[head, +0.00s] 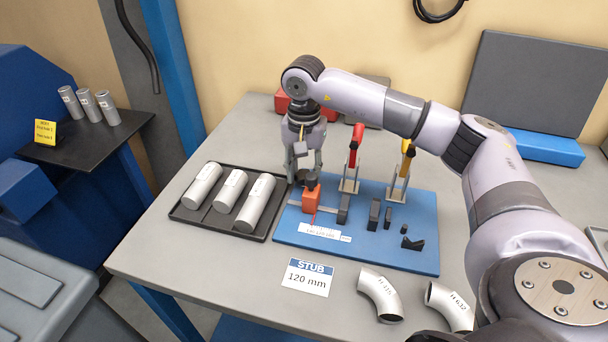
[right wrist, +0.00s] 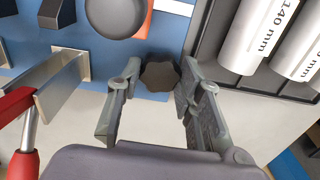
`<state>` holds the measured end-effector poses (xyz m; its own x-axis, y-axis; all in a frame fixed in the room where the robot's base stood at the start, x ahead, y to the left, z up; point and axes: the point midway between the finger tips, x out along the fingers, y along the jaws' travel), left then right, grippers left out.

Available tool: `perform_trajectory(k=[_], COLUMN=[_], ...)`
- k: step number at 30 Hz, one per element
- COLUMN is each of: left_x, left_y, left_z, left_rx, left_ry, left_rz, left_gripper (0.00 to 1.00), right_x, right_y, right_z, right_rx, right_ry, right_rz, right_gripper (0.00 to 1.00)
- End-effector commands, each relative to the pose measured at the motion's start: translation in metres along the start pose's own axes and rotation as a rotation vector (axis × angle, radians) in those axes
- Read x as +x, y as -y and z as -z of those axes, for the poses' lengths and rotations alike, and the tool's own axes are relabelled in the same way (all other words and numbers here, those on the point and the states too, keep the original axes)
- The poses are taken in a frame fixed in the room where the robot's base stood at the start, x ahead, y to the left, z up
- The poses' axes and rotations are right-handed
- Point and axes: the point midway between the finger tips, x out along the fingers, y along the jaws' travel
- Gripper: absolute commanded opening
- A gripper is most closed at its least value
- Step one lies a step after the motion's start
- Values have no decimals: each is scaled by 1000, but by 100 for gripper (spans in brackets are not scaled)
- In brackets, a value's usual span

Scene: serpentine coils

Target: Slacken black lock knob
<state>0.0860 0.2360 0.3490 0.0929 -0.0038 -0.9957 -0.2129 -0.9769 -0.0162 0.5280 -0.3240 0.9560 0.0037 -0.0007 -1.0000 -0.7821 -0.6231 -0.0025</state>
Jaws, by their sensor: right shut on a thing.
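The black lobed lock knob (right wrist: 160,75) shows in the right wrist view between the fingertips of my right gripper (right wrist: 160,66). In the head view my right gripper (head: 305,176) points down at the back left of the blue fixture plate (head: 420,255), shut on the knob, which its fingers partly hide. An orange block (head: 311,201) stands just in front of it, with a dark round disc (right wrist: 118,14) beside the orange in the wrist view. My left gripper is not in view.
A black tray with light tubes (head: 243,233) lies close to the left. A red-handled clamp (head: 354,150) and a yellow-handled clamp (head: 405,165) stand to the right. Two pipe elbows (head: 380,295) and a "STUB 120 mm" card (head: 307,277) lie in front.

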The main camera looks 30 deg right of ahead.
Motion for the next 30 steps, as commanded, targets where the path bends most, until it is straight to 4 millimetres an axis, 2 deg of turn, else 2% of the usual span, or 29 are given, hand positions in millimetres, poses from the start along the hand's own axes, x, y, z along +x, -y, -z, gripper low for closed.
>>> perform_trajectory(k=[1, 12, 28, 29, 30], left_x=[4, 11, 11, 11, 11], left_y=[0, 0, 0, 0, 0], left_z=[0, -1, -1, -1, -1], left_rx=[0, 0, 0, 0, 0], left_ry=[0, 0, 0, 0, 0], left_rz=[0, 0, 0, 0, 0], left_gripper=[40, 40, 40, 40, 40], right_x=[7, 6, 6, 6, 6], right_y=[-1, -2, -2, -2, -2], right_z=[-3, -3, -3, -3, -3], right_rx=[-33, -176, -195, -194, -194], right_ry=[8, 10, 10, 10, 9], right_rz=[-10, -12, -12, -12, -12], right_gripper=[6, 6, 6, 35, 38])
